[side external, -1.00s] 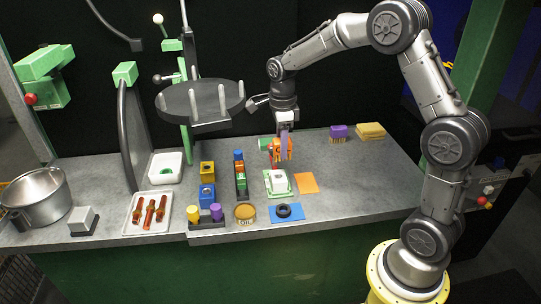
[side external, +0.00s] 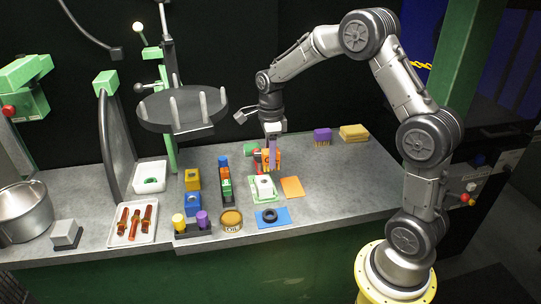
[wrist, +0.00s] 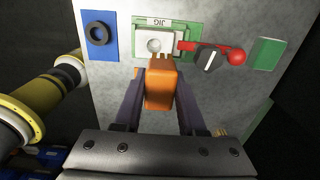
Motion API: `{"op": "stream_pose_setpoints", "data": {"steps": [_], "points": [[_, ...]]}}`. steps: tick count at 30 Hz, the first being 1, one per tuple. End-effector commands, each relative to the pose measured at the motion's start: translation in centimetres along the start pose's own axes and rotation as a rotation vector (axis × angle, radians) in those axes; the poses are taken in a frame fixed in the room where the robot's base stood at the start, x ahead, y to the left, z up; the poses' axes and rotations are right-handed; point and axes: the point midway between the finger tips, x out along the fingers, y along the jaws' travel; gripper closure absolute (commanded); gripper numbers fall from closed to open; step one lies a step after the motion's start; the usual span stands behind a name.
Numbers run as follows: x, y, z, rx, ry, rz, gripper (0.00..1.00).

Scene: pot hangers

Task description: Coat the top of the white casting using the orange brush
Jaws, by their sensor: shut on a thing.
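The white casting (side external: 265,186) sits in a green jig (side external: 251,200) on the grey bench; a round spot shows on its top. In the wrist view the casting (wrist: 143,45) lies just beyond the brush, in the jig (wrist: 191,22) marked JIG. My gripper (side external: 270,153) is shut on the orange brush (side external: 272,160), which also shows between the fingers in the wrist view (wrist: 160,85). The brush is held over the back of the casting.
A red-knobbed lever (wrist: 236,56) stands close beside the jig. A blue mat (side external: 281,221) with a black ring (side external: 269,215), an orange sheet (side external: 292,187) and a can (side external: 231,220) lie nearby. A round rack with pegs (side external: 182,108) stands back left. The bench's right side is mostly clear.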

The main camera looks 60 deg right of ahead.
Motion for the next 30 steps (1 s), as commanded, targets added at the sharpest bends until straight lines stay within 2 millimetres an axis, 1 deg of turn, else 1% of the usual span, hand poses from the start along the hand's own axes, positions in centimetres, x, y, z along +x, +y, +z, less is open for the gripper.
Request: {"op": "stream_pose_setpoints", "data": {"steps": [1, 3, 6, 9, 14, 30], "points": [[-1.0, -0.2, 0.1, 0.000, -0.004, -0.007, 1.00], [-2.4, -0.2, 0.1, 0.000, -0.004, -0.008, 1.00], [-4.0, -0.1, 0.1, 0.000, -0.003, -0.006, 1.00], [-4.5, -0.1, 0.0, 0.000, -0.002, -0.004, 1.00], [-3.3, 0.0, 0.0, 0.000, 0.000, 0.000, 1.00], [1.6, 0.0, 0.0, 0.000, -0.001, -0.002, 1.00]]}}
